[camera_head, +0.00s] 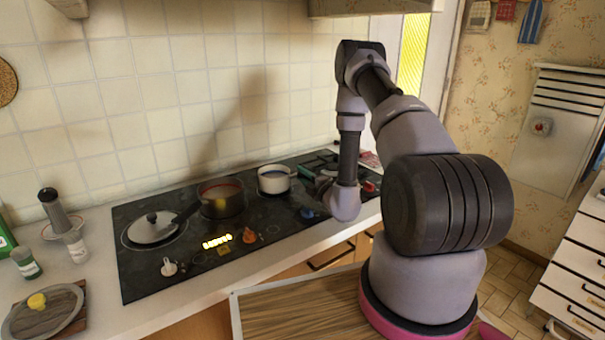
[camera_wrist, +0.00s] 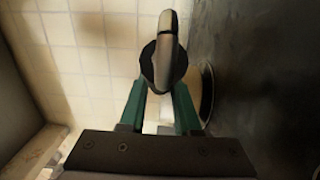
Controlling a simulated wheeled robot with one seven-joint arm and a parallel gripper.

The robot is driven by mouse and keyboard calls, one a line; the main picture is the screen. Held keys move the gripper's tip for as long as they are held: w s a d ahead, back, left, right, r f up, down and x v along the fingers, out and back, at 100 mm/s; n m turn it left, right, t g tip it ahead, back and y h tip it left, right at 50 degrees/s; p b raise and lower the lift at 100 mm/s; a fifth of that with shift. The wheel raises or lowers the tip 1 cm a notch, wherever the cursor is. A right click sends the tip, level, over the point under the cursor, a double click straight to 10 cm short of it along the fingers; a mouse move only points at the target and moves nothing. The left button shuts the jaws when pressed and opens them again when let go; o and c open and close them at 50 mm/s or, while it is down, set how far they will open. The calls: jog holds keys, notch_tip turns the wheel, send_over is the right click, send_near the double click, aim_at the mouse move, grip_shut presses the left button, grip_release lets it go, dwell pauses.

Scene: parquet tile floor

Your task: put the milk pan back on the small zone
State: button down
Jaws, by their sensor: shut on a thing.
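The milk pan, which I take to be the small cream pan (camera_head: 274,180), is at the back of the black cooktop (camera_head: 140,275), right of the brown pot. It looks upright; whether its base touches the glass is unclear. My gripper (camera_head: 312,172) is at its right side, partly hidden by my wrist. In the wrist view my green fingers (camera_wrist: 160,105) close around a grey and dark piece (camera_wrist: 166,50), seen end-on, apparently the pan's handle. The pan's body is not clear there. I cannot tell which marked ring is the small zone.
A brown pot (camera_head: 222,199) stands left of the cream pan. A lidded pan (camera_head: 152,229) is at the cooktop's left. Small coloured pieces, white (camera_head: 169,267), orange (camera_head: 249,235) and blue (camera_head: 308,213), sit along the front. The tiled wall (camera_head: 180,90) is close behind.

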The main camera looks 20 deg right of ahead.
jog(key=shift+f, duration=0.5)
dwell(0.4)
jog(key=c, duration=0.5)
grip_release()
jog(key=shift+c, duration=0.2)
jog(key=v, duration=1)
jog(key=shift+s+d, duration=0.15)
jog(key=shift+s, duration=0.25)
